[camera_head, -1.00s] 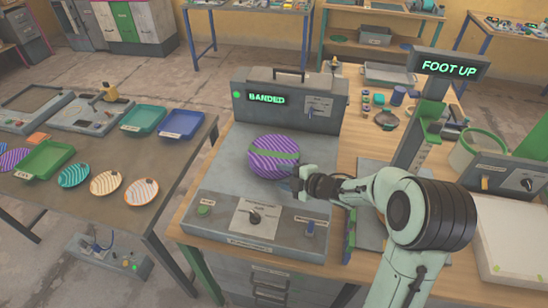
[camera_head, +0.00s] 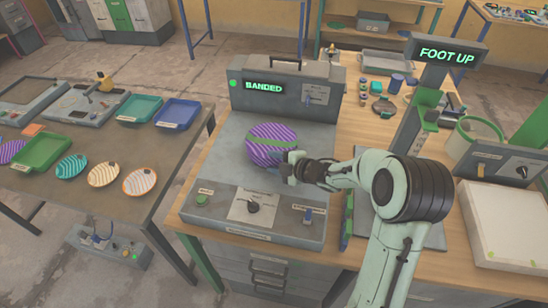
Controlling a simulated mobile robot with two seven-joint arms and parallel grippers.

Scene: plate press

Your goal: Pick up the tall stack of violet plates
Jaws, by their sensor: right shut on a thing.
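The violet striped stack of plates (camera_head: 268,135) sits on the grey banding machine (camera_head: 232,165), with a green band across it. My right gripper (camera_head: 288,167) is at the stack's lower right edge, shut on the stack. The fingertips are small and partly hidden by the wrist, so the exact grip is hard to see. My left gripper is not in view.
The machine's display (camera_head: 264,87) reads BANDED. A press with a FOOT UP sign (camera_head: 447,54) stands to the right. The left table (camera_head: 100,205) holds a green tray (camera_head: 62,152), several striped plates and more trays. A white-topped box (camera_head: 510,222) stands at the right.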

